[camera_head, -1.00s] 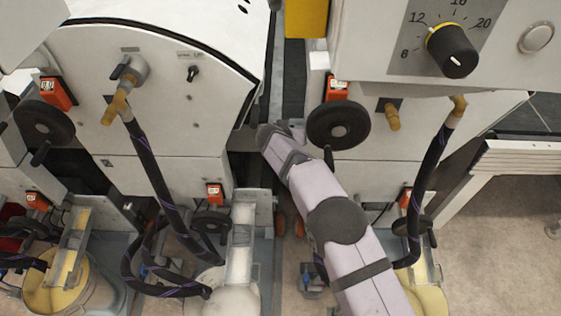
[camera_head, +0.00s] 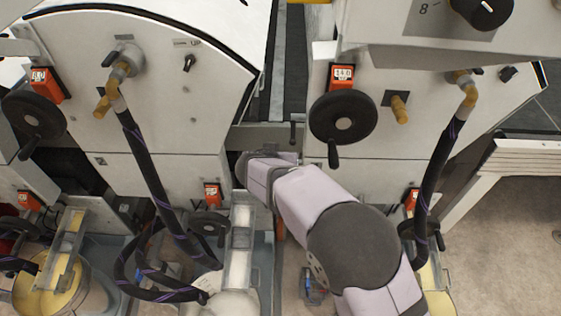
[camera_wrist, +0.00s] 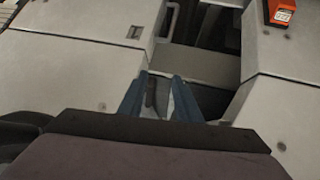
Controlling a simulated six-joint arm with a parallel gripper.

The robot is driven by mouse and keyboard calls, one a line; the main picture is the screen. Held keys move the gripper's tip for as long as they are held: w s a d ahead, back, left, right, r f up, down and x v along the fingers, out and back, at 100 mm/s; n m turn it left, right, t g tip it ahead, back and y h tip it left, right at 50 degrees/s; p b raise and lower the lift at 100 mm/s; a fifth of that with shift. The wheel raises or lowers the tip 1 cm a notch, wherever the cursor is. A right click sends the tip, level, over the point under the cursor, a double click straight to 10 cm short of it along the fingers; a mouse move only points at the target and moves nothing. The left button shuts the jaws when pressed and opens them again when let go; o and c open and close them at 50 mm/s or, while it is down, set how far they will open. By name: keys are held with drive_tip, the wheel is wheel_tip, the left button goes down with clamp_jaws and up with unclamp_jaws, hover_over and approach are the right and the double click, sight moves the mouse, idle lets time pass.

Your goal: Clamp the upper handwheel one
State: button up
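Two black upper handwheels show in the head view: one (camera_head: 343,118) right of centre on the white panel, under an orange counter, with its crank handle at the bottom, and one (camera_head: 35,118) at the far left. Which is number one I cannot tell. My arm reaches up from the bottom, and its end is left of and below the right-hand upper wheel, apart from it. The fingers are hidden there. In the wrist view my gripper (camera_wrist: 160,92) has two blue fingers apart, with nothing held between them. No handwheel is clearly identifiable in that view.
Small lower handwheels (camera_head: 209,224) sit below the panels. Black hoses (camera_head: 150,175) hang from the brass fittings, one (camera_head: 432,185) close to my arm's right. An orange counter (camera_wrist: 281,12) shows at the wrist view's top right. A gap lies between the white panels.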

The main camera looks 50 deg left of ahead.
drive_tip(key=shift+s+d, duration=0.2)
drive_tip(key=shift+s, duration=0.2)
